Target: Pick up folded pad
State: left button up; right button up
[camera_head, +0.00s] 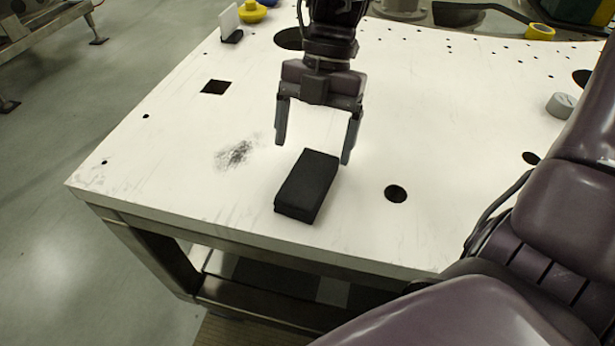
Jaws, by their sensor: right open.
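The folded pad (307,184) is a black rectangular block lying flat on the white turret plate (178,140), near its front edge. My right gripper (314,150) points down with its two fingers spread wide, just above and behind the pad. Its fingers appear clear of the pad, and nothing is between them. The exact height of the fingertips over the plate is hard to tell. My left gripper is not in view.
The plate has several round holes, one (395,194) right of the pad, and a square hole (215,87) at left. A dark smudge (235,154) lies left of the pad. A grey cylinder (561,105) stands at right. A yellow object (252,12) sits at the back left.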

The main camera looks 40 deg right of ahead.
aim_at(308, 175)
jog(key=x, duration=0.5)
jog(key=shift+s+r, duration=0.1)
jog(key=shift+s, duration=0.1)
jog(key=shift+a+f, duration=0.15)
jog(key=shift+f, duration=0.25)
jog(key=c, duration=1.1)
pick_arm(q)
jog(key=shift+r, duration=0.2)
pick_arm(e)
jog(key=shift+r, duration=0.15)
